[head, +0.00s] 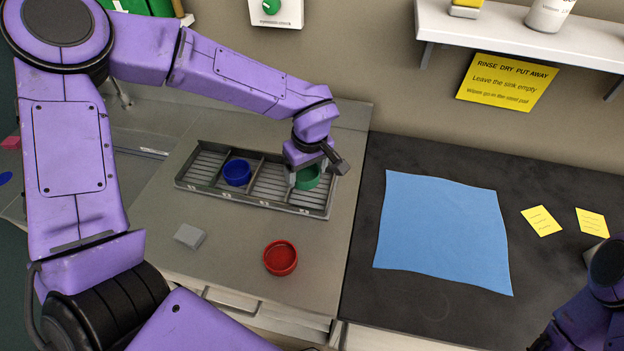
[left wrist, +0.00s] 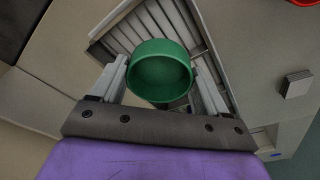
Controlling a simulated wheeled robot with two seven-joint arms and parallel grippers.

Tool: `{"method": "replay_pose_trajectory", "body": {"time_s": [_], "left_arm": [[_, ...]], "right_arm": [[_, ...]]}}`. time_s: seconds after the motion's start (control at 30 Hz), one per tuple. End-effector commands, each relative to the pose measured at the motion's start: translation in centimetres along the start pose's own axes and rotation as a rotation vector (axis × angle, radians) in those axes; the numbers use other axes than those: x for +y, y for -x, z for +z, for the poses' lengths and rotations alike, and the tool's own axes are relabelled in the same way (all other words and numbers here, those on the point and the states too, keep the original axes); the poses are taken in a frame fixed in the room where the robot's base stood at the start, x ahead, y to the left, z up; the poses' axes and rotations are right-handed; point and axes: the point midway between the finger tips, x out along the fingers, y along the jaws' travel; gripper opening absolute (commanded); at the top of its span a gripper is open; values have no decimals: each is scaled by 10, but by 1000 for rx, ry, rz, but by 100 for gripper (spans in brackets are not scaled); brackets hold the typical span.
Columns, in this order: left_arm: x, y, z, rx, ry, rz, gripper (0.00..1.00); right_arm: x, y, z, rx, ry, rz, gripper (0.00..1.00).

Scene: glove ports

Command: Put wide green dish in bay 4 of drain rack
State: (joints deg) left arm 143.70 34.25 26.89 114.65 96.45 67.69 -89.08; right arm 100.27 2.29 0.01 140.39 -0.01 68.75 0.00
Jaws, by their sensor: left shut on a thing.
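The green dish (head: 308,178) is between the fingers of my left gripper (head: 306,182), at the right end of the drain rack (head: 262,203). In the left wrist view the fingers of my left gripper (left wrist: 160,85) grip the round green dish (left wrist: 160,72) from both sides, with the rack's slats (left wrist: 128,30) below it. The gripper partly hides the dish in the head view. I cannot tell whether the dish touches the rack floor. The bay marks on the rack's front edge are too small to read surely. My right gripper is not seen.
A blue dish (head: 237,173) sits in another bay, left of the green one. A red dish (head: 281,258) and a grey block (head: 189,236) lie in front of the rack. A blue cloth (head: 442,232) covers part of the dark counter. A shelf (head: 520,35) juts from the wall.

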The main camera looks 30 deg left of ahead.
Motion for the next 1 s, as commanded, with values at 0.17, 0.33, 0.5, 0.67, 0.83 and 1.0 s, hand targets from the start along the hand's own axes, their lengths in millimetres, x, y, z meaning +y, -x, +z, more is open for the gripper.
{"method": "replay_pose_trajectory", "body": {"time_s": [0.17, 0.33, 0.5, 0.67, 0.83, 1.0], "left_arm": [[12, -14, 3, 1, 0, -2, 47], [16, -41, 8, 0, -2, -4, 47], [16, -49, 9, 0, 0, 1, 47], [16, -49, 9, 0, 0, 0, 47], [16, -51, 9, 1, 0, 0, 86], [16, -51, 9, 1, 0, 0, 86]], "right_arm": [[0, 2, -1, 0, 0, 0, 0], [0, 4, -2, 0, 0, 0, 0], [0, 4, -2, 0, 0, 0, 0], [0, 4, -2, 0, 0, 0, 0], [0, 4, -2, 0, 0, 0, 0], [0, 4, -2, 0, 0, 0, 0]]}}
